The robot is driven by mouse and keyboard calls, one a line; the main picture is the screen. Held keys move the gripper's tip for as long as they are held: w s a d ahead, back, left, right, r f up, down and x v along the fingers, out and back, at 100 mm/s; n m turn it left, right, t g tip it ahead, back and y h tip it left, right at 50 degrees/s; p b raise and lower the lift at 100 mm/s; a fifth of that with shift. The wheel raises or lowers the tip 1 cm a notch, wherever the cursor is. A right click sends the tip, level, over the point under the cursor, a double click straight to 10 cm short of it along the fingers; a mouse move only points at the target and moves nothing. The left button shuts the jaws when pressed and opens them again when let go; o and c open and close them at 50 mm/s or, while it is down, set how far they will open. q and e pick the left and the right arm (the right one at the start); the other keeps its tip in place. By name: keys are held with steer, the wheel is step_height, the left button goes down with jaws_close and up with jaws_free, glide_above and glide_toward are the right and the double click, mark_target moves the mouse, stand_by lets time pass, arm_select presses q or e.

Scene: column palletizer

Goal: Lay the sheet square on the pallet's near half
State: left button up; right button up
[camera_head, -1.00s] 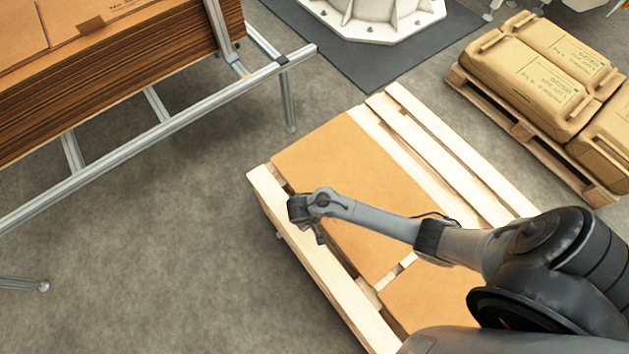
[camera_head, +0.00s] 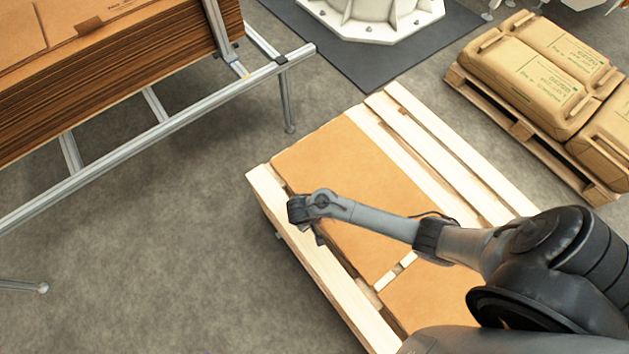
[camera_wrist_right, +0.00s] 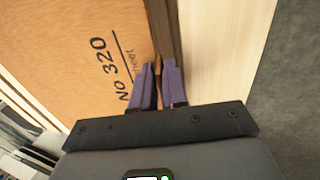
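A tan cardboard sheet (camera_head: 350,170) lies on the far part of the wooden pallet (camera_head: 292,232). My right gripper (camera_head: 313,232) is at the far sheet's left edge. In the right wrist view its purple fingers (camera_wrist_right: 158,72) are close together on either side of the edge of the sheet (camera_wrist_right: 70,50), which is printed "No 320", with thin brown material between them. My forearm hides part of the sheets. My left gripper is not in view.
A tall cardboard stack (camera_head: 110,85) sits on a metal-framed rack (camera_head: 165,128) at upper left. Filled sacks (camera_head: 540,75) on another pallet stand at upper right. A white machine base (camera_head: 375,18) is at the top. Grey floor (camera_head: 170,250) left of the pallet is clear.

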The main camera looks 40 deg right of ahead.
steer(key=o, duration=0.4)
